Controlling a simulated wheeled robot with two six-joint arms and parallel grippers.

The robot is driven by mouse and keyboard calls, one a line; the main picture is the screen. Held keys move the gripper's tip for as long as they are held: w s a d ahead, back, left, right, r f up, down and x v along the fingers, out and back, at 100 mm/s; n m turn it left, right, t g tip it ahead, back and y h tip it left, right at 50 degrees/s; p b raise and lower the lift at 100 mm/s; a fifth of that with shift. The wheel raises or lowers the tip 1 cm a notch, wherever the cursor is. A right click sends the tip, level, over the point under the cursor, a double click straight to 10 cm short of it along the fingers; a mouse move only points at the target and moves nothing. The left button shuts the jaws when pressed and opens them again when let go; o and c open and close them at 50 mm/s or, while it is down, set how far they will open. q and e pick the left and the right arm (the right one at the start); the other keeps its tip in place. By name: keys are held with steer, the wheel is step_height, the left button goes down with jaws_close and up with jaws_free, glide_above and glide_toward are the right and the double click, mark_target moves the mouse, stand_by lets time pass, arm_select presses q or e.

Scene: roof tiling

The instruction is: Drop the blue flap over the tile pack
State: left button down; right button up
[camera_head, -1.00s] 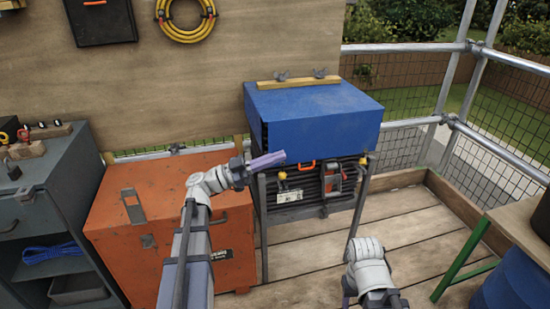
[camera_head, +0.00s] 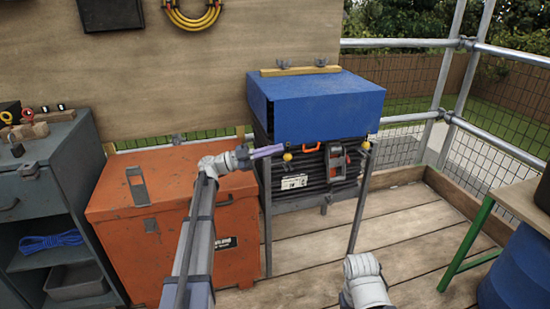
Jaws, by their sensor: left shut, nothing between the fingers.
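The blue flap (camera_head: 325,106) lies over the top of the tile pack and hangs down its front. Below its hem the dark stacked tiles (camera_head: 312,187) show, with a white label and an orange handle. The pack sits in a grey-legged stand with yellow knobs at its front corners. My left gripper (camera_head: 268,151) is shut and empty, with its purple fingers just left of the pack's front, near the left yellow knob. I cannot tell whether they touch anything. My right arm shows at the bottom right of centre, and its gripper is out of the picture.
An orange chest (camera_head: 148,200) stands left of the pack, under my left arm. A grey cabinet (camera_head: 50,190) with a blue rope (camera_head: 50,241) is at far left. A green-legged table (camera_head: 512,205) and blue drum (camera_head: 515,270) stand at right. The plank floor before the pack is clear.

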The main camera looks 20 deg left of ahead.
arm_select(q)
steer(key=w+a+f+b, duration=0.1)
steer(key=w+a, duration=0.2)
steer(key=w, duration=0.2)
steer(key=shift+a+f, duration=0.15)
steer(key=shift+a, duration=0.1)
arm_select(e)
steer(key=shift+f, duration=0.75)
